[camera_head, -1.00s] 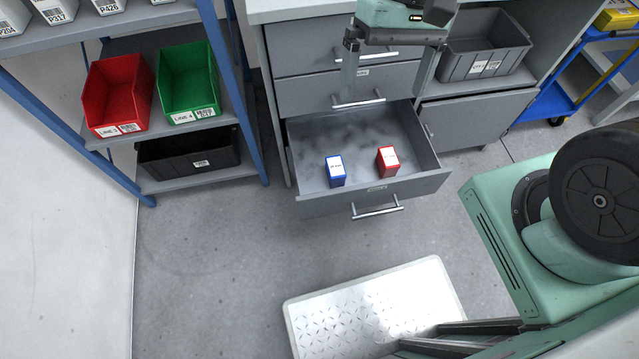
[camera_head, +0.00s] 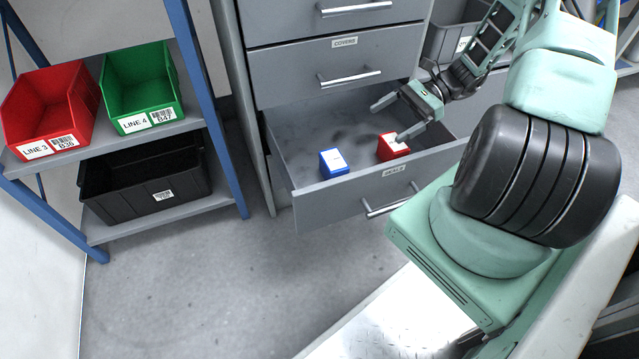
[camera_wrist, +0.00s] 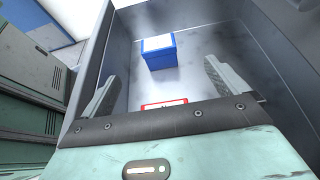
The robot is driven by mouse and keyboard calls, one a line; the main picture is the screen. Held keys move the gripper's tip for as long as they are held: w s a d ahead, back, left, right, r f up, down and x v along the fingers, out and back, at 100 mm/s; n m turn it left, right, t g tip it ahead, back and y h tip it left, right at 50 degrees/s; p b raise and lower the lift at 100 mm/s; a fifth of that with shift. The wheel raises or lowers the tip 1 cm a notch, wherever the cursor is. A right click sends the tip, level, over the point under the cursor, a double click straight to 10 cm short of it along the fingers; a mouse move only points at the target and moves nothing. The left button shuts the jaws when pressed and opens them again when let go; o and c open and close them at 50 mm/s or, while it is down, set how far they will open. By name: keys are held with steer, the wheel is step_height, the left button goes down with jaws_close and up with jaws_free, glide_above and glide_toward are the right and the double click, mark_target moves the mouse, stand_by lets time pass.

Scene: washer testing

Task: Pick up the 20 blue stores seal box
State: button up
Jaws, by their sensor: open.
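The blue box (camera_head: 333,163) with a white top stands in the open drawer (camera_head: 355,185), left of a red box (camera_head: 391,147). The blue box also shows in the wrist view (camera_wrist: 159,52), beyond my fingertips. My gripper (camera_head: 391,120) is open and empty above the right part of the drawer, close to the red box. In the wrist view my gripper (camera_wrist: 158,88) has its fingers wide apart. The red box (camera_wrist: 165,104) shows there between the finger bases, mostly hidden by my gripper's body. The label text on the boxes is too small to read.
The drawer walls enclose both boxes, with bare floor behind the blue box. A closed drawer marked COVERS (camera_head: 335,66) is above. At left, a shelf holds a red bin (camera_head: 50,105), a green bin (camera_head: 140,85) and a black bin (camera_head: 145,180).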

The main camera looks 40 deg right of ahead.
steer(key=b, duration=0.5)
glide_toward(336, 159)
steer(key=x, duration=0.5)
steer(key=shift+w+a+r, duration=0.1)
steer(key=shift+w+r, duration=0.05)
steer(key=shift+w, duration=0.25)
steer(key=b+x, duration=0.2)
steer(key=x, duration=0.1)
steer(key=b+x, duration=0.1)
steer(key=shift+s+a+f, duration=0.15)
steer(key=shift+s+f, duration=0.2)
steer(key=shift+f, duration=0.1)
steer(key=shift+w+a+b, duration=0.15)
steer(key=shift+a+b, duration=0.2)
steer(key=shift+a, duration=0.1)
steer(key=c, duration=1.1)
